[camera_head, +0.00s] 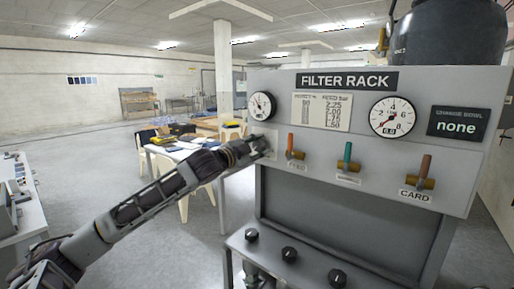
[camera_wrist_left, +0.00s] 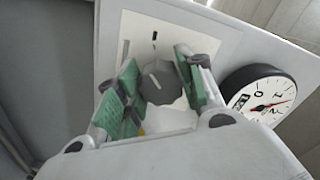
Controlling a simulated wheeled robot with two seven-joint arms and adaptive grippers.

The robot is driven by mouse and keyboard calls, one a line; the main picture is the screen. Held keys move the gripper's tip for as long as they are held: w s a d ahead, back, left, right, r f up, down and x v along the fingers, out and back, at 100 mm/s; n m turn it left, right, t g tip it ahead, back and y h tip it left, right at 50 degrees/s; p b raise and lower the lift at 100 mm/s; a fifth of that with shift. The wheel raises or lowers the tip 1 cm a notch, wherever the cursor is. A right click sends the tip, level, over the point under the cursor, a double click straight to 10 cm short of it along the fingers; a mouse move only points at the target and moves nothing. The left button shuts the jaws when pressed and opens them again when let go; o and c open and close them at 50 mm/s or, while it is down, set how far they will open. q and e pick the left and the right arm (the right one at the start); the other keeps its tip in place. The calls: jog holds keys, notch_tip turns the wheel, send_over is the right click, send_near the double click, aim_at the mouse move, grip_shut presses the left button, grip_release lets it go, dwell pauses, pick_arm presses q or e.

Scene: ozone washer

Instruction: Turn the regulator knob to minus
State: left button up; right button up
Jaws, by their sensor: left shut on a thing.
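The regulator knob (camera_wrist_left: 160,82) is a dark grey round knob with a white pointer line, on a pale plate (camera_wrist_left: 190,45) with small dark marks. In the left wrist view it sits between the two green-padded fingers of my left gripper (camera_wrist_left: 158,84), which is shut on it. In the head view my left gripper (camera_head: 258,148) is at the left end of the filter rack panel (camera_head: 350,165) and hides the knob. Which mark stands for minus is too unclear to tell. My right gripper is not in view.
A gauge (camera_head: 261,106) sits just above my left gripper; it also shows in the wrist view (camera_wrist_left: 258,95). Black knobs (camera_head: 289,254) line the lower ledge. A second gauge (camera_head: 392,117) is at right.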

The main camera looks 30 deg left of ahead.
pick_arm(q)
jog(key=shift+f, duration=0.15)
jog(key=o, duration=1)
jog(key=shift+s+a, duration=0.1)
jog(key=shift+s, duration=0.3)
jog(key=shift+s+a, duration=0.2)
jog(key=shift+s, duration=2.65)
jog(key=shift+s+a, duration=0.2)
jog(key=shift+s, duration=2.6)
jog(key=shift+n, duration=0.3)
